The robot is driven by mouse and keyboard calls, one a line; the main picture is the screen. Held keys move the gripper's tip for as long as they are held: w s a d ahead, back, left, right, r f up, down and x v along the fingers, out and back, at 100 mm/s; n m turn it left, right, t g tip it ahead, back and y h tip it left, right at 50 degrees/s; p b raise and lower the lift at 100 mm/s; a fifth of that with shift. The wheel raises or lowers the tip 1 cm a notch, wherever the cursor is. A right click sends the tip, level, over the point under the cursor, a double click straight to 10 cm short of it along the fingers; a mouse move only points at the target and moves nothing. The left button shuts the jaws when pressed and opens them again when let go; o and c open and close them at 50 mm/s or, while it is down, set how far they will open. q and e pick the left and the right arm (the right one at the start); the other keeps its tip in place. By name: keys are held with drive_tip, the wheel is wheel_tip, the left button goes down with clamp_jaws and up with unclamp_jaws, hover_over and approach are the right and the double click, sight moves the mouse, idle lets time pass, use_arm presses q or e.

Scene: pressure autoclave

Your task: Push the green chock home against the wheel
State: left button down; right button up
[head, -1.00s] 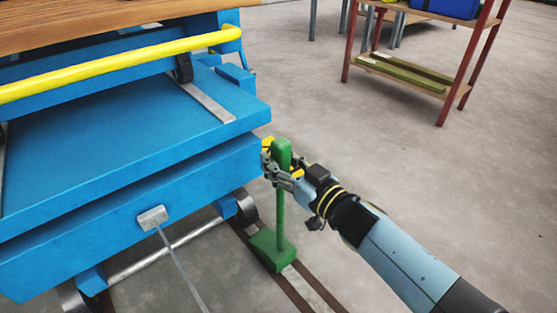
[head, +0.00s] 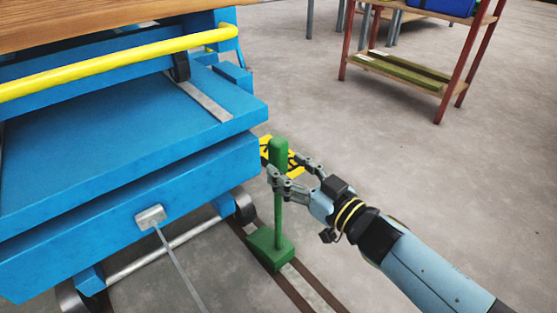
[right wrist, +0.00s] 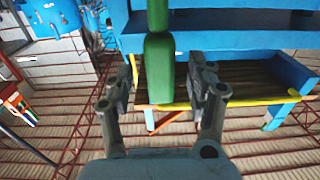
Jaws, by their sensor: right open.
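The green chock (head: 267,247) stands upright on a floor rail, its tall post rising to a thick green grip (head: 278,155). The wheel (head: 244,207) of the blue cart is just behind and left of the chock's base. Base and wheel are very close; I cannot tell whether they touch. My right gripper (head: 286,168) is open at the height of the grip, coming from the right. In the right wrist view the grip (right wrist: 159,70) lies between the two spread fingers, with a gap on each side. My left gripper is not in view.
The blue cart (head: 120,120) with a yellow bar (head: 120,65) fills the left side. A yellow and black plate (head: 290,160) shows behind the grip. Dark rails (head: 293,290) run along the floor. A red-legged shelf (head: 400,72) stands at the back right. The floor between is clear.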

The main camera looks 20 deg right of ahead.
drive_tip(key=v, duration=0.7)
drive_tip(key=shift+s, duration=0.35)
